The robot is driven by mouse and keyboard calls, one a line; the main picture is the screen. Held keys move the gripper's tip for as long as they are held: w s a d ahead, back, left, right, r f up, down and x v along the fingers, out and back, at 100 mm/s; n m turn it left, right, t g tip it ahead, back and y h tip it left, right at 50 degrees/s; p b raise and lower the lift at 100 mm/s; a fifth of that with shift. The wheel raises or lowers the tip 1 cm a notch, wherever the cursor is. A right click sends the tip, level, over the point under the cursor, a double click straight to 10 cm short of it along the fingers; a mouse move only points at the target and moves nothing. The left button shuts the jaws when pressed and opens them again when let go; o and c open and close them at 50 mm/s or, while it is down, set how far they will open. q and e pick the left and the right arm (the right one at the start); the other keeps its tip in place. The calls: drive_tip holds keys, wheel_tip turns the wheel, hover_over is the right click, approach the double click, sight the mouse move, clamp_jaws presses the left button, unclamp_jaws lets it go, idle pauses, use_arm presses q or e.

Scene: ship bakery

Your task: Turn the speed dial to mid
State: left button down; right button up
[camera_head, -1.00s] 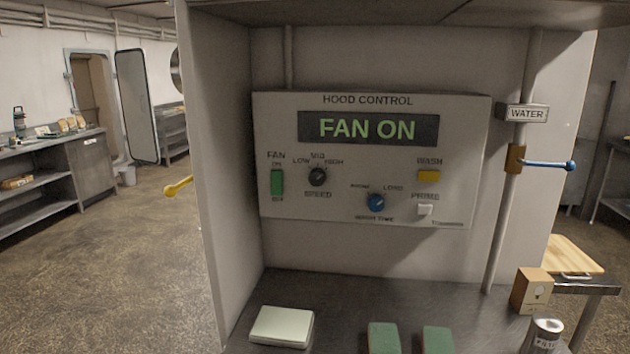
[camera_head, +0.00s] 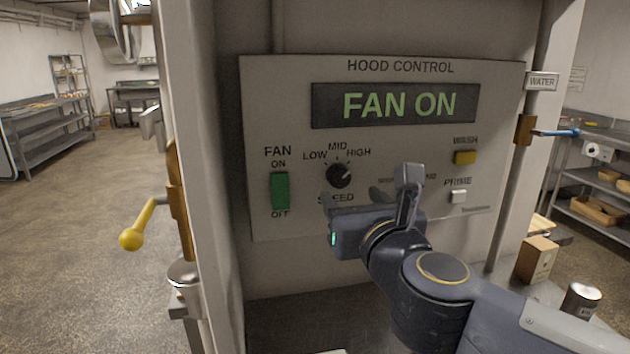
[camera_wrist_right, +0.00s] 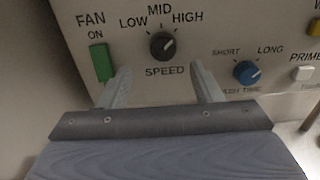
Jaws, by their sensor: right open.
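The speed dial (camera_head: 340,175) is a round black knob on the hood control panel (camera_head: 285,85), with LOW, MID and HIGH printed around its top. Its pale pointer mark leans to the upper right, towards HIGH. The dial also shows in the right wrist view (camera_wrist_right: 163,46). My right gripper (camera_head: 338,197) is just below the dial, over the word SPEED, and apart from it. In the right wrist view its two fingers (camera_wrist_right: 160,72) are spread and empty, one to each side below the dial. My left gripper is not in view.
The green fan switch (camera_head: 280,190) is left of the dial. Yellow wash (camera_head: 465,157) and white prime (camera_head: 458,196) buttons are farther right. A side wall (camera_head: 205,170) stands left.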

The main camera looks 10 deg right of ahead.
sight(341, 181)
drive_tip(key=w, duration=0.7)
drive_tip(key=shift+w, duration=0.1)
drive_tip(key=shift+d, duration=0.1)
drive_tip(key=shift+c, duration=0.2)
drive_tip(key=c, duration=1)
